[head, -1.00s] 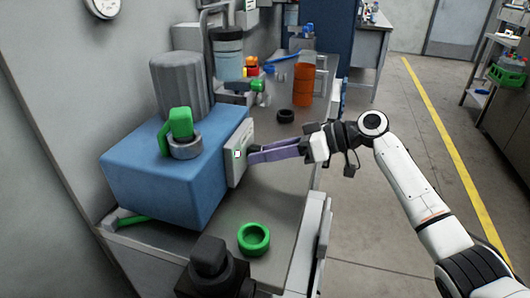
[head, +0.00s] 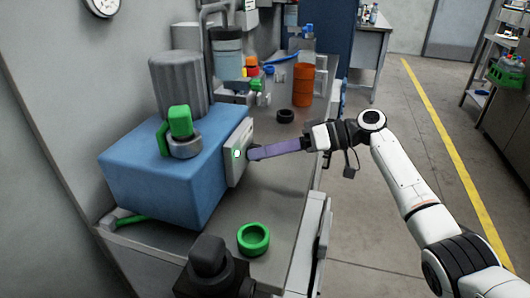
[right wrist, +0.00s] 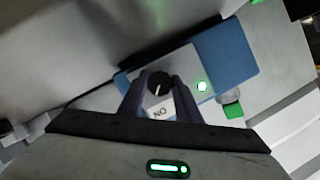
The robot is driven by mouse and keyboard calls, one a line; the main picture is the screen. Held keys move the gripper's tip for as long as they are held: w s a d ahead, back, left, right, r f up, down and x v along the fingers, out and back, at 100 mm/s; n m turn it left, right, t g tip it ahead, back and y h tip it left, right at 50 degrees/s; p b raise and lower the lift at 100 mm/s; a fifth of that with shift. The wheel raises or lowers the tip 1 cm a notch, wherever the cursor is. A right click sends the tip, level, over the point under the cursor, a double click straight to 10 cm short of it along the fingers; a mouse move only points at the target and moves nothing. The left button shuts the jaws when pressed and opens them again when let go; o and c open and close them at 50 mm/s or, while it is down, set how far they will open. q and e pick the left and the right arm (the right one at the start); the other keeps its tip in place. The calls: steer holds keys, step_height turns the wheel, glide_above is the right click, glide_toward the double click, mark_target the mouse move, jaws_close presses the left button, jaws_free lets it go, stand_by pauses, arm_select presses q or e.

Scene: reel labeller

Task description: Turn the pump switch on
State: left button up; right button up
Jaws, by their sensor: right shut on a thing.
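The pump switch is a black knob (right wrist: 158,84) with a white pointer line on a pale panel (right wrist: 180,72). The panel (head: 238,152) is on the right side of the blue pump housing (head: 165,165) in the head view. The word ON is printed near the knob. My right gripper (head: 254,153) reaches the panel, with its purple fingers shut on the knob, one on each side in the right wrist view (right wrist: 160,82). The knob is hidden in the head view. My left gripper is not in view.
A green ring (head: 253,238) lies at the front of the bench (head: 265,190). A black ring (head: 285,116), an orange drum (head: 302,86) and a clear cylinder (head: 228,55) stand further back. The bench between panel and green ring is clear.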

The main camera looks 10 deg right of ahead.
steer(key=o, duration=1.1)
steer(key=shift+c, duration=0.2)
steer(key=v, duration=1)
steer(key=shift+d+b, duration=0.15)
steer(key=shift+b, duration=0.2)
steer(key=shift+s, duration=0.1)
